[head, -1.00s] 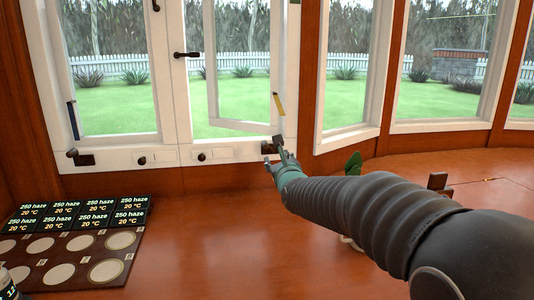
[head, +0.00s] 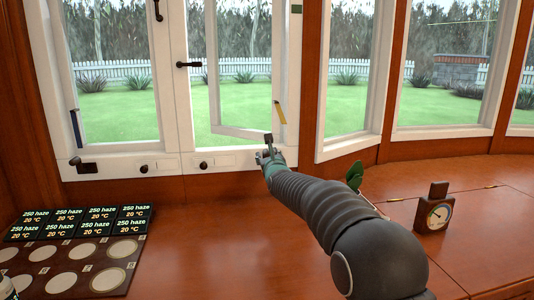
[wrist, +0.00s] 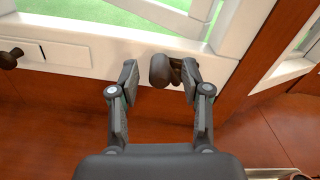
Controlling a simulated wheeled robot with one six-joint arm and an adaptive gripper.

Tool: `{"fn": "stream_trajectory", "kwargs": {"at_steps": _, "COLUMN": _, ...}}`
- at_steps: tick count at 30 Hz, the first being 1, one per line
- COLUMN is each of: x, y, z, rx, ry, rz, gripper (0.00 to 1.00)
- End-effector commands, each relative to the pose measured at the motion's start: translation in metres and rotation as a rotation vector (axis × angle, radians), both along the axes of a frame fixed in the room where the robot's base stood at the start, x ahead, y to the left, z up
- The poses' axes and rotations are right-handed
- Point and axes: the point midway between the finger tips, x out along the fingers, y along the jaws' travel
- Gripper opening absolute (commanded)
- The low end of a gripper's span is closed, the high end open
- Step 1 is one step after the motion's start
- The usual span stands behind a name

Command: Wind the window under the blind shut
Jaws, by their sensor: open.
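A white-framed casement window (head: 245,130) stands swung open at an angle in the middle frame. A dark winder crank sits on the sill below its right side, with its brown knob (wrist: 162,71) clear in the wrist view. My gripper (wrist: 160,69) is open, with one finger on each side of the crank. The knob is nearer the left finger, and I cannot tell whether any finger touches it. In the head view my gripper (head: 268,155) is at the sill and hides part of the crank. No blind is in view.
Another winder (head: 84,165) is on the sill at left, below a second window. Small knobs with plates (head: 203,164) lie between. A tray of discs and labelled tiles (head: 75,265) lies at left on the desk. A dial instrument (head: 434,215) stands right of my arm.

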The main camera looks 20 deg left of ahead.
Motion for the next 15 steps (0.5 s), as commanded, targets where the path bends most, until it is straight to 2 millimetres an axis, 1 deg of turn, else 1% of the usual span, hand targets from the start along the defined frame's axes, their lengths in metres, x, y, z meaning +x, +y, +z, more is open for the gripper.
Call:
{"fn": "stream_trajectory", "kwargs": {"at_steps": 3, "x": 0.009, "y": 0.006, "z": 0.0, "rx": 0.001, "ry": 0.001, "rz": 0.0, "gripper": 0.48}}
{"fn": "stream_trajectory", "kwargs": {"at_steps": 6, "x": 0.013, "y": 0.008, "z": 0.0, "rx": 0.001, "ry": 0.001, "rz": 0.0, "gripper": 0.48}}
{"fn": "stream_trajectory", "kwargs": {"at_steps": 15, "x": 0.016, "y": 0.01, "z": 0.0, "rx": 0.0, "ry": 0.0, "rz": 0.0, "gripper": 0.48}}
